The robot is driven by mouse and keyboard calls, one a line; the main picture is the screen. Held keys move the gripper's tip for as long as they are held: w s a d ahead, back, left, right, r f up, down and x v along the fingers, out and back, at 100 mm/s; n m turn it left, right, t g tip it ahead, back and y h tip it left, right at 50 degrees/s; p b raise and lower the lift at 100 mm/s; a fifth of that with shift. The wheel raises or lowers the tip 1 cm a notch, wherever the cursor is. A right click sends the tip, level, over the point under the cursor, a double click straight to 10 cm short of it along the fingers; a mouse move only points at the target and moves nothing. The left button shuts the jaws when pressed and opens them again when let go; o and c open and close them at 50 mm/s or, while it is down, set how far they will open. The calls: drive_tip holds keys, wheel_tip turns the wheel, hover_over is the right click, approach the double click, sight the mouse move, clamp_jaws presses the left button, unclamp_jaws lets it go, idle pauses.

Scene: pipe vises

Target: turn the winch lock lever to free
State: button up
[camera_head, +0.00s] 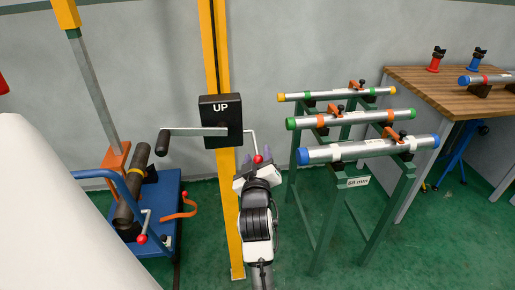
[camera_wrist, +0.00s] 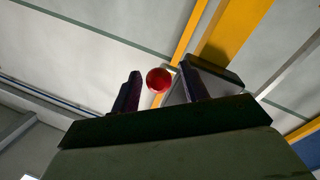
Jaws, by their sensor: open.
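The winch (camera_head: 221,107) is a black box marked "UP" on a yellow post. Its lock lever (camera_head: 252,142) is a thin pale bent rod on the box's right side, hanging down to a red ball knob (camera_head: 258,159). My gripper (camera_head: 256,170) is open and reaches up at the knob from below. In the wrist view the red knob (camera_wrist: 158,79) shows between the two dark fingertips (camera_wrist: 160,76), nearer the left one. I cannot tell whether either finger touches it. The lever's rod is mostly hidden in the wrist view.
A crank (camera_head: 195,131) with a black grip sticks out left of the winch. The yellow post (camera_head: 232,220) stands just left of my arm. A green rack (camera_head: 345,180) with several pipes is at right. A blue cart (camera_head: 165,190) with a dark pipe is at left.

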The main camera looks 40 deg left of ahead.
sight(256, 146)
drive_tip(key=shift+x, duration=1.55)
clamp_jaws()
